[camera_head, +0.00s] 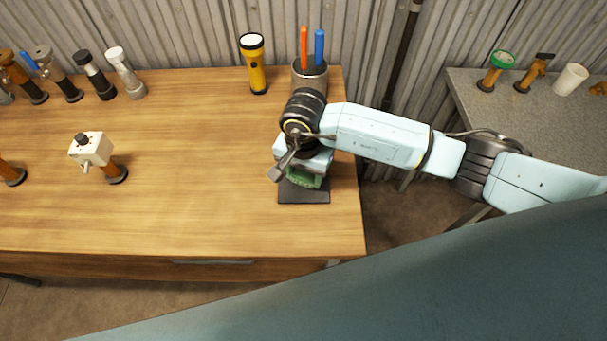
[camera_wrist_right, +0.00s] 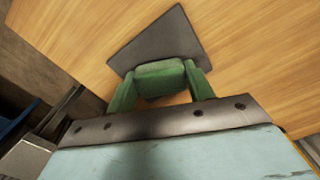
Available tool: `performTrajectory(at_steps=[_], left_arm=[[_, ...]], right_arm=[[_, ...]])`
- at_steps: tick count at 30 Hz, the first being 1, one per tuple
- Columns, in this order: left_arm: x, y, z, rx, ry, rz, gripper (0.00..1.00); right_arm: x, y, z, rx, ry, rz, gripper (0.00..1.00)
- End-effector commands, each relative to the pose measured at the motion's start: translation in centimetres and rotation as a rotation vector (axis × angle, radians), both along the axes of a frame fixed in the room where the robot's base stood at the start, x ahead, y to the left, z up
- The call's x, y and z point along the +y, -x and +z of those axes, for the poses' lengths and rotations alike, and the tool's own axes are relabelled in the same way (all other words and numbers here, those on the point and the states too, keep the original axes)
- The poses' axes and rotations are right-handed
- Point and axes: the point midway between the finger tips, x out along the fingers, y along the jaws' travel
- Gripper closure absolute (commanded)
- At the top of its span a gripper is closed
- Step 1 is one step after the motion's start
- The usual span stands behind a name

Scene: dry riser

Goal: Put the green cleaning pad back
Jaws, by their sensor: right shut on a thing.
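The green cleaning pad (camera_wrist_right: 160,78) sits between the two green fingers of my right gripper (camera_wrist_right: 159,71) in the right wrist view. The gripper is shut on it. In the head view my right gripper (camera_head: 303,181) points down over a dark square mat (camera_head: 304,196) near the right end of the wooden table. The pad is largely hidden there by the wrist. The mat also shows just beyond the pad in the right wrist view (camera_wrist_right: 165,38). I cannot tell whether the pad touches the mat. My left gripper is not in view.
A grey cup (camera_head: 310,78) with an orange and a blue stick stands behind my right wrist. A yellow flashlight (camera_head: 257,70) is left of it. A white-headed device (camera_head: 92,149) stands farther left. The table (camera_head: 210,175) between is clear. A grey side table (camera_head: 480,110) stands right.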

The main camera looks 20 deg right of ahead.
Motion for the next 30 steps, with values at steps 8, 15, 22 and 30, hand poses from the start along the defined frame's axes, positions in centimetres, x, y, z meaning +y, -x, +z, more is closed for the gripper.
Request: performTrajectory(at_steps=[8,15,22,30], left_arm=[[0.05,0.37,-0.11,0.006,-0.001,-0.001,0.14],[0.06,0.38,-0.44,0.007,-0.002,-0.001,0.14],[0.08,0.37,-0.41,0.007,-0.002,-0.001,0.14],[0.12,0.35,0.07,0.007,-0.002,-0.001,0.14]], right_arm=[[0.0,0.0,-0.93,-0.001,0.0,0.002,0.66],[0.0,0.0,-1.23,-0.001,0.0,0.001,0.39],[0.0,0.0,-1.2,-0.001,0.0,0.001,0.26],[-0.01,-0.05,-0.51,-0.001,0.0,0.002,0.26]])
